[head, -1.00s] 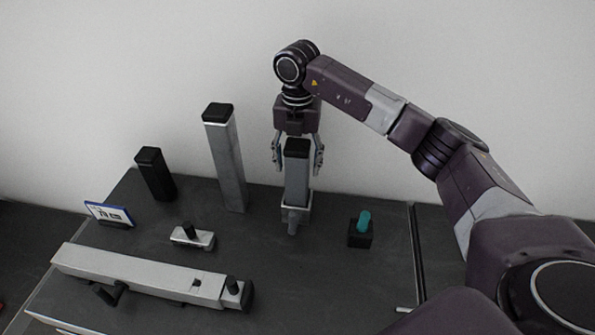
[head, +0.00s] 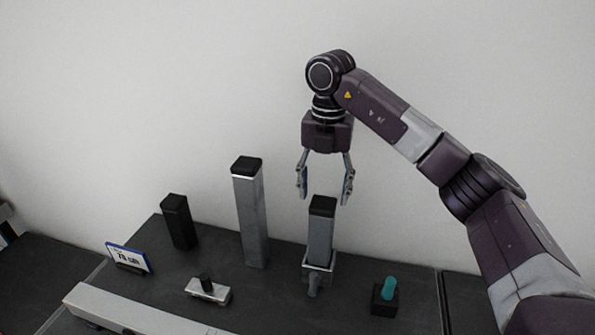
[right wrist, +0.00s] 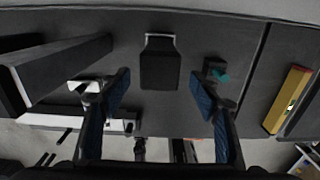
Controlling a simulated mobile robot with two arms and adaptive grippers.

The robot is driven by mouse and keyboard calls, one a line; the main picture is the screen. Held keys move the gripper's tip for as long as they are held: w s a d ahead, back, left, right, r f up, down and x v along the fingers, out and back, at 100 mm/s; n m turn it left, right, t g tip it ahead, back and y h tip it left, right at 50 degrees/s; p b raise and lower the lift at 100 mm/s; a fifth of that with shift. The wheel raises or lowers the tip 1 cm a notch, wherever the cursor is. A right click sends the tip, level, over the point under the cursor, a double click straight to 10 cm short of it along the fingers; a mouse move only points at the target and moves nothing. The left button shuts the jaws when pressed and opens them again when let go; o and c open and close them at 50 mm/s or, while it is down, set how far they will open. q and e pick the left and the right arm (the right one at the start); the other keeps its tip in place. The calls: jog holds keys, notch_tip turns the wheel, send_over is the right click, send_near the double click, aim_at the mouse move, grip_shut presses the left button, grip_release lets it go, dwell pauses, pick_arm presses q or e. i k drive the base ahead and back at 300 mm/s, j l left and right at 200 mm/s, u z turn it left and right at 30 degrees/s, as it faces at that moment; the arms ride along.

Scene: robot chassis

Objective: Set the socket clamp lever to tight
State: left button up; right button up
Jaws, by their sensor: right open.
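A grey post with a black cap (head: 322,222) stands upright in a light grey socket (head: 320,265) on the dark bench. A short grey lever or knob (head: 313,286) sticks out from the socket's front; its exact setting cannot be told. My right gripper (head: 323,198) is open and empty, pointing down, with its fingertips just above the post, one on each side. The right wrist view shows the black cap (right wrist: 160,70) centred between the spread fingers. My left gripper is not in view.
A taller grey post (head: 250,215) and a short black post (head: 179,222) stand to the left. A teal peg on a black block (head: 384,300) is at the right. A silver block with a black knob (head: 208,290), a long pale bar (head: 125,312) and a small sign (head: 128,257) are at the left.

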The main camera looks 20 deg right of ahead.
aim_at(315, 278)
jog(key=k+j, duration=1.2)
jog(key=j, duration=0.15)
